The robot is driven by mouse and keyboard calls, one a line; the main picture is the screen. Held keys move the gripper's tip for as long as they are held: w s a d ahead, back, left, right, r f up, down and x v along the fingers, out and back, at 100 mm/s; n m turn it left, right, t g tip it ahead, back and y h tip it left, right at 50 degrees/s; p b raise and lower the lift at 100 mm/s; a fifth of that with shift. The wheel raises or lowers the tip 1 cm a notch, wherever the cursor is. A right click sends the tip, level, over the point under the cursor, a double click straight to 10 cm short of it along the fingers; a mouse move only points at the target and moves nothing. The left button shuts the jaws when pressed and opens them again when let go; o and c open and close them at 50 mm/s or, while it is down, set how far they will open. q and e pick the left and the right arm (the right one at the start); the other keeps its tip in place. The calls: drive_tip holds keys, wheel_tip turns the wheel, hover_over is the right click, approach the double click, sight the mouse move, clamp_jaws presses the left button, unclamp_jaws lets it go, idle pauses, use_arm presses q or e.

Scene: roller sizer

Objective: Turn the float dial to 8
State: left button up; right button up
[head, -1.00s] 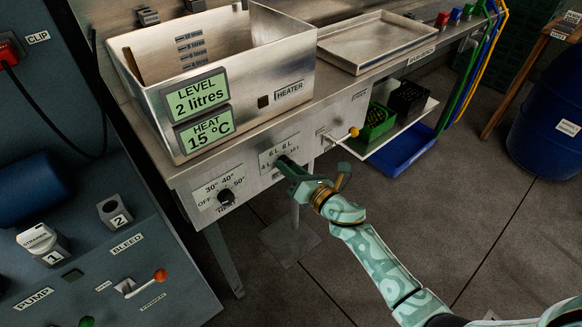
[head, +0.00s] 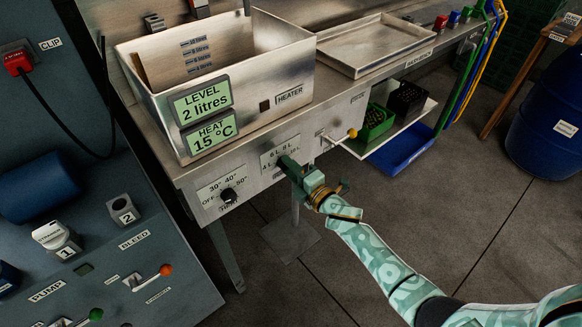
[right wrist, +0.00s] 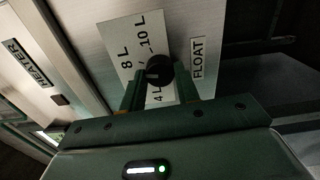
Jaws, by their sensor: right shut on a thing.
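The plate (head: 268,160) also shows in the head view, where my gripper hides the knob. My right gripper (right wrist: 158,92) is shut on the dial, one finger on each side of it. The gripper also shows in the head view (head: 287,165), against the bench's front panel. The dial's pointer setting is too dark to read surely. My left gripper is not in view.
The heater tank (head: 262,72) above the panel carries displays reading "LEVEL 2 litres" and "HEAT 15 °C". A heat dial (head: 228,195) sits left of my gripper, and a yellow-knobbed lever (head: 352,133) sits right. A pump console (head: 110,250) stands at left.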

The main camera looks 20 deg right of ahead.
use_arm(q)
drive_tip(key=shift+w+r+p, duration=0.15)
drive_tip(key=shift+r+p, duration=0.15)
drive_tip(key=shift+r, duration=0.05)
use_arm(e)
drive_tip(key=shift+d+m, duration=0.1)
drive_tip(key=shift+m, duration=1)
drive_tip(key=shift+f, duration=0.1)
drive_tip(key=o, duration=1)
drive_tip(key=shift+c, duration=0.2)
use_arm(q)
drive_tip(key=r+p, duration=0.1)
drive_tip(key=p, duration=0.1)
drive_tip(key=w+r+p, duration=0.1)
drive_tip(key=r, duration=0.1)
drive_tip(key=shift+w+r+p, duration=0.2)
drive_tip(key=shift+p, duration=0.15)
use_arm(e)
drive_tip(key=v, duration=1.6)
drive_tip(key=shift+s, duration=0.2)
drive_tip(key=shift+m, duration=0.3)
